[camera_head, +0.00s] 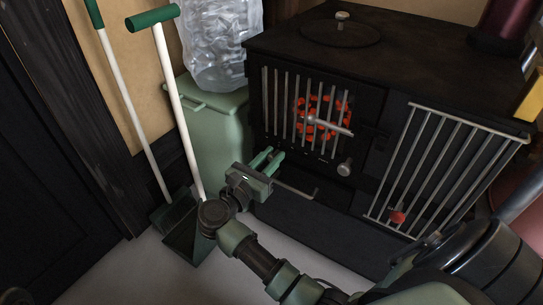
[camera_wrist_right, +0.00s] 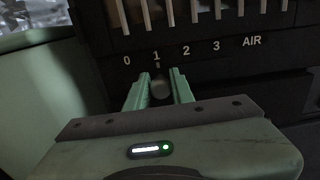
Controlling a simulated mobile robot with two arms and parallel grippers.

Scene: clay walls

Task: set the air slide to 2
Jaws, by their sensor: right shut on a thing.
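The air slide's round grey knob (camera_wrist_right: 160,88) shows in the right wrist view on the stove's dark front. It sits below a printed scale (camera_wrist_right: 190,50) reading 0, 1, 2, 3 and AIR, under the 1. My right gripper (camera_wrist_right: 160,92) is shut on the knob, one green finger on each side. In the head view my right gripper (camera_head: 268,162) reaches the lower left of the stove front (camera_head: 375,150); the slide knob and scale cannot be made out there. My left gripper is not in view.
Glowing coals (camera_head: 315,113) show behind the stove's barred door, with a handle (camera_head: 328,125) and a lower knob (camera_head: 345,168). A green bin (camera_head: 215,135) is left of the stove, beside a dustpan (camera_head: 185,240).

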